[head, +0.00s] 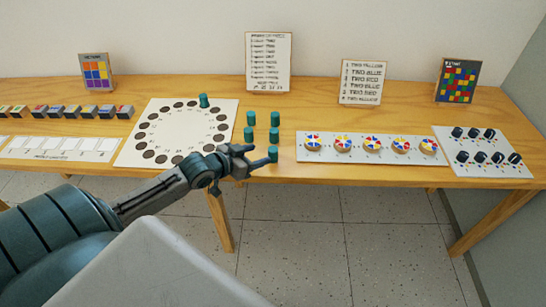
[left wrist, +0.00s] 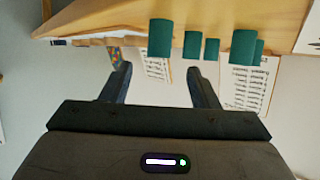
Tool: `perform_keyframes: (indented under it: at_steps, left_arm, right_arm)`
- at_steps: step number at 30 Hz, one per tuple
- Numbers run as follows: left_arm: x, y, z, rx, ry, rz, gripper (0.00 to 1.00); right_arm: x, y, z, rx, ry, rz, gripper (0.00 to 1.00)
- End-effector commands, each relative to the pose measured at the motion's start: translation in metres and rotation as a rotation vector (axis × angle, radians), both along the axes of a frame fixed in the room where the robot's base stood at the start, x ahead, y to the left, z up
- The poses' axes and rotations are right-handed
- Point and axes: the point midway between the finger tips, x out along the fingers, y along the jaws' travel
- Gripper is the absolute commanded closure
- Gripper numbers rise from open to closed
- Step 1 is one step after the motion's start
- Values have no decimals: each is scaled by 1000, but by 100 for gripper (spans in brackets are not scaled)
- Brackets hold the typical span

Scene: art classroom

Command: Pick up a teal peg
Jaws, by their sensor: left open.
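Several teal pegs stand loose on the table in two short columns, among them the front-right peg (head: 273,154), one behind it (head: 274,135) and a left one (head: 248,134). Another teal peg (head: 203,100) stands on the white board with a ring of dark holes (head: 180,130). My left gripper (head: 260,156) is open and empty at the table's front edge, just left of the front-right peg. In the left wrist view, which looks upside down, the open left gripper (left wrist: 158,70) has the nearest peg (left wrist: 160,38) lined up between its fingers but beyond them. My right gripper is not in view.
To the right lie a white strip with several coloured discs (head: 318,155) and a panel of dark knobs (head: 481,172). Small boxes (head: 70,111) and a card strip (head: 60,153) are at left. Signs (head: 268,60) stand at the back. Bare table surrounds the pegs.

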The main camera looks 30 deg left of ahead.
Motion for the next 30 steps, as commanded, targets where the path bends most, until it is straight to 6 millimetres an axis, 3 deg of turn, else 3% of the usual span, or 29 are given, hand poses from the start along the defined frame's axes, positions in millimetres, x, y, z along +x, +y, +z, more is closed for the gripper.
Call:
perform_keyframes:
  at_steps: [7, 11, 21, 30]
  left_arm:
    - [21, -5, -9, -1, 1, 2, 45]
    - [26, -6, -11, 0, 1, 1, 45]
    - [63, -17, -25, -3, 1, 3, 45]
    - [68, -18, -29, 2, 2, 1, 45]
  right_arm:
    - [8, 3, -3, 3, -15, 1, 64]
    - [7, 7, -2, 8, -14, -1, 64]
    - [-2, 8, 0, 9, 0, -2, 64]
    - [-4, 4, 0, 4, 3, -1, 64]
